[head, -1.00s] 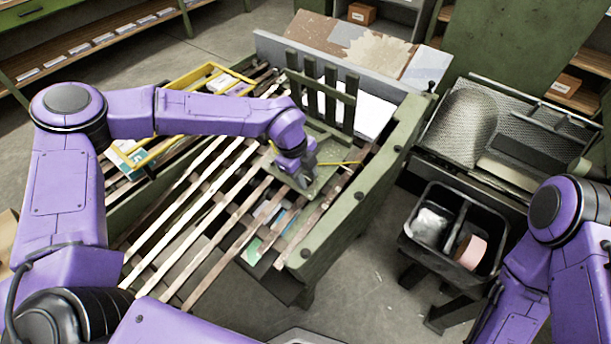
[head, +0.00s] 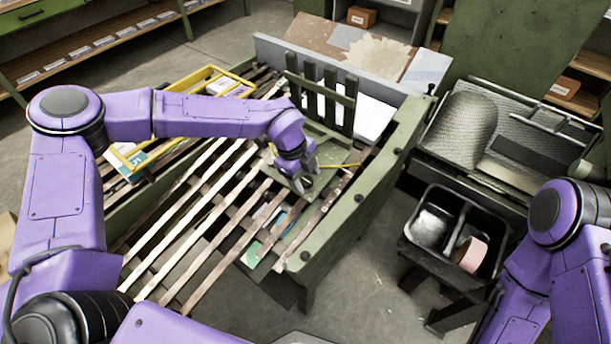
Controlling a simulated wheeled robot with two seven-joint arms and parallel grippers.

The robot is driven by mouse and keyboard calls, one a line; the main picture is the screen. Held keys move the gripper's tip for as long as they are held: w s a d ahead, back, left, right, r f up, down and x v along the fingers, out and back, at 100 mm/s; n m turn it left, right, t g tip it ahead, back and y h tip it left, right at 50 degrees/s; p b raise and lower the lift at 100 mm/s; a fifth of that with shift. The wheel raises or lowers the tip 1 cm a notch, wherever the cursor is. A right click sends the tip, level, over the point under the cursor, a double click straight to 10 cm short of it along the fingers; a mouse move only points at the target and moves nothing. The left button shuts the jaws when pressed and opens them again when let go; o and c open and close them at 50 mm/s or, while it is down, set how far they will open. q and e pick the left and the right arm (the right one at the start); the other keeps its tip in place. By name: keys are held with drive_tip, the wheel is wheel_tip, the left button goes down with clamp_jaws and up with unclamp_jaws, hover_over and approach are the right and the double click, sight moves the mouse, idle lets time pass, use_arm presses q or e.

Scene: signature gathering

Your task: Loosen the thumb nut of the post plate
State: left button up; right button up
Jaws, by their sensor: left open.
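The post plate (head: 333,140) is a green flat plate with several upright slats (head: 330,98) at its back, lying across the wooden slatted bed (head: 200,190). My left gripper (head: 303,183) points down at the plate's front part, its jaws open. The thumb nut cannot be made out; it is small or hidden by the gripper. I cannot tell whether the fingers touch anything. My right arm shows at the right edge, but its gripper is out of view.
A yellow frame (head: 133,162) lies on the bed's left part. A green side beam (head: 350,215) bounds the bed on the right. A black two-part bin (head: 410,235) and a mesh-topped bench (head: 535,118) stand to the right. Open floor lies between beam and bin.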

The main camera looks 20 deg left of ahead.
use_arm(q)
drive_tip(key=v, duration=1)
drive_tip(key=shift+r, duration=0.15)
